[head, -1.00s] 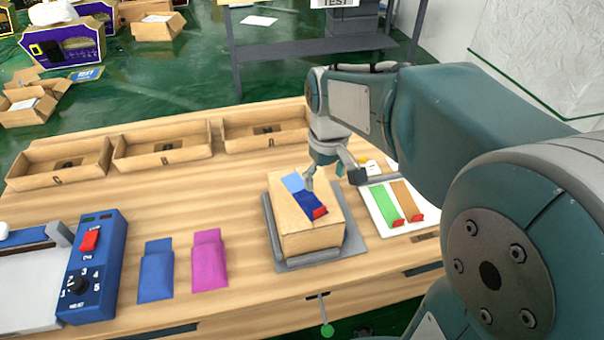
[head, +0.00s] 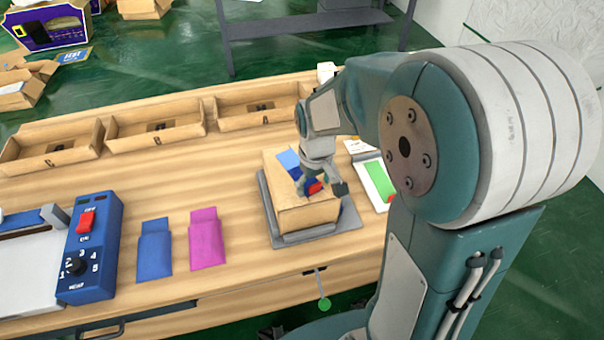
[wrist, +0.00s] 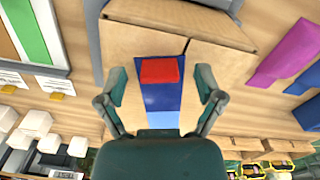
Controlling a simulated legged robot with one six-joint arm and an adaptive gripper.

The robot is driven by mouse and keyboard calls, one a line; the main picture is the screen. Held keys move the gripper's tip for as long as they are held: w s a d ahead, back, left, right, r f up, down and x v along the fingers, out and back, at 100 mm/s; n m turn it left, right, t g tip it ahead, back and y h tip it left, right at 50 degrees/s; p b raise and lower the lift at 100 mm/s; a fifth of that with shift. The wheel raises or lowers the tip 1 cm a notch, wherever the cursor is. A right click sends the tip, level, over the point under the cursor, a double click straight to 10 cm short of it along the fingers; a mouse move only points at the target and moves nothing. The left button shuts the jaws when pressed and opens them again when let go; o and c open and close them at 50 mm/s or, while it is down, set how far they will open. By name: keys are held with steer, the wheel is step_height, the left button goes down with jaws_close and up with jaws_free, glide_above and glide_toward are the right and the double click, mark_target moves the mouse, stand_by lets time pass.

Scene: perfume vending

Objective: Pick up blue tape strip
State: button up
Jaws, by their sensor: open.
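The blue tape strip (head: 288,158) lies on top of the cardboard box (head: 300,213), with a light blue end and a red end. In the wrist view its dark blue middle (wrist: 161,96) and red end show clearly. My gripper (head: 322,188) is over the box, partly covering the strip in the head view. In the wrist view my gripper (wrist: 160,76) is open, with one finger on each side of the strip near its red end. No contact with the strip is visible.
The box sits on a grey holder (head: 318,233). A green strip (head: 378,178) lies on a white board to the right. Blue (head: 154,252) and magenta (head: 205,242) pouches and a blue control box (head: 95,245) are left. Open bins (head: 155,140) line the back.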

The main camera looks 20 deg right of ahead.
steer(key=shift+c, duration=0.3)
steer(key=c, duration=0.8)
steer(key=shift+r, duration=0.1)
steer(key=shift+r, duration=0.2)
steer(key=r, duration=0.3)
steer(key=shift+s+r, duration=0.15)
steer(key=shift+s, duration=0.1)
steer(key=shift+s+a+r, duration=0.2)
steer(key=shift+s+r, duration=3.2)
steer(key=shift+r, duration=0.15)
steer(key=shift+s+a+r, duration=0.15)
steer(key=shift+s+r, duration=3.25)
steer(key=shift+r, duration=0.15)
